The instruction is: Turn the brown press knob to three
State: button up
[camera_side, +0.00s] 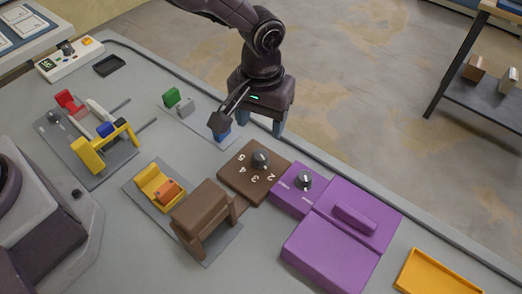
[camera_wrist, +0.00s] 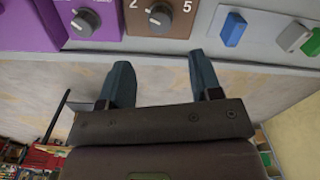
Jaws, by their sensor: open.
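The brown press has a flat brown control box (camera_side: 240,176) with a grey round knob (camera_side: 261,159) on top and white numbers from 2 to 5 around it. Its brown press frame (camera_side: 205,210) stands at the lower left of that box. In the wrist view the knob (camera_wrist: 160,15) is at the top edge, between the 2 and the 5. I cannot tell exactly which number its pale mark points to. My gripper (camera_side: 260,122) is open and empty, behind the knob and apart from it. Its two blue fingers (camera_wrist: 161,68) also show in the wrist view.
A purple box (camera_side: 335,245) with its own knob (camera_side: 304,180) stands right beside the brown box. A yellow and orange piece (camera_side: 157,185) lies by the press frame. Blue (camera_side: 222,135), grey and green blocks stand at the left. A yellow tray (camera_side: 438,275) is at lower right.

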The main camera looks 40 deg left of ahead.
aim_at(261, 154)
notch_tip(261, 154, down, 10)
jog(key=shift+f, duration=0.1)
dwell(0.4)
jog(key=c, duration=0.9)
